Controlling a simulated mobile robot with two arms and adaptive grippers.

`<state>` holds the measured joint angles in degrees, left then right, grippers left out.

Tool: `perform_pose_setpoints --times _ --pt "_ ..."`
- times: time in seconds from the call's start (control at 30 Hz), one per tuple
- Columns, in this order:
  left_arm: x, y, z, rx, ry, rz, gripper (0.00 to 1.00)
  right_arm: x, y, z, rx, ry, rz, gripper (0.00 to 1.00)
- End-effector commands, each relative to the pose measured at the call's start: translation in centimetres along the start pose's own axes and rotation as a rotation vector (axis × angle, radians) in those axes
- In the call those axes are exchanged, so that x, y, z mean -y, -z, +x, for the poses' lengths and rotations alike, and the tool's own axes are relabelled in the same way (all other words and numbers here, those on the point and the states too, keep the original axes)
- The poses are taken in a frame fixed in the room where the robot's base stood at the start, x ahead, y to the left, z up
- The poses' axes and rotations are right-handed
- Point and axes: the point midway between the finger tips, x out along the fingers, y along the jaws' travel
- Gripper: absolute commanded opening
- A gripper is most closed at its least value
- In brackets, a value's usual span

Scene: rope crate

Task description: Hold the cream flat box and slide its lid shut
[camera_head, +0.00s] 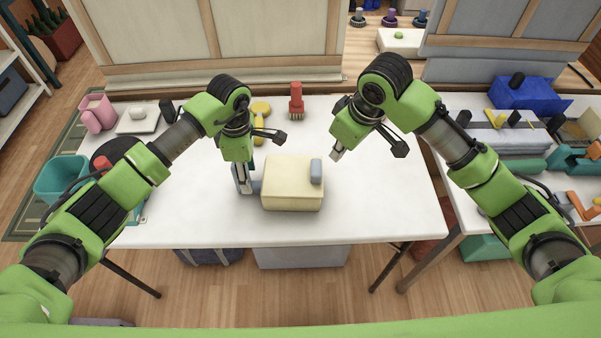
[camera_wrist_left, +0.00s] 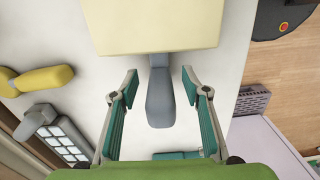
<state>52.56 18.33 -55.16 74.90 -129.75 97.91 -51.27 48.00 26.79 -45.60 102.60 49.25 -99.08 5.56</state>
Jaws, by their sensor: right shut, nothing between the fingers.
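The cream flat box (camera_head: 286,189) sits on the white table in front of me, with a grey-blue knob (camera_head: 316,171) on the right part of its top. A grey-blue handle (camera_wrist_left: 160,92) sticks out from the box's left side. My left gripper (camera_head: 248,188) is at that handle, and in the left wrist view its fingers (camera_wrist_left: 158,85) stand apart on either side of it, with gaps to both. The box (camera_wrist_left: 150,25) fills the top of that view. My right gripper (camera_head: 336,155) is shut and empty, above the table to the right of the box's knob.
A red brush (camera_head: 296,100) and a yellow object (camera_head: 261,110) lie behind the box. A teal bin (camera_head: 62,180) and a pink mug (camera_head: 97,112) stand at the left. The table in front and to the right of the box is clear.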

Motion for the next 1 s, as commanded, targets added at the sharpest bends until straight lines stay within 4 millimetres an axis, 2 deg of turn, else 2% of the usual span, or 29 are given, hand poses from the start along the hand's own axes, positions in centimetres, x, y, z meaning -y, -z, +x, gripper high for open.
perform_pose_setpoints --times 0.23,0.33,0.8,1.0 --pt "-0.1 0.0 -0.2 0.0 -0.002 0.0 0.43 0.0 0.0 0.0 0.0 0.0 0.0 0.0" --pt "-0.2 0.0 -1.1 0.001 -0.005 0.0 0.43 0.0 0.0 0.0 0.0 0.0 0.0 0.0" --pt "-0.2 0.0 -10.1 0.0 -0.004 0.0 0.43 0.0 0.0 0.0 0.0 0.0 0.0 0.0" --pt "-0.1 0.0 -11.8 0.0 -0.001 0.0 0.43 0.0 0.0 0.0 0.0 0.0 0.0 0.0"
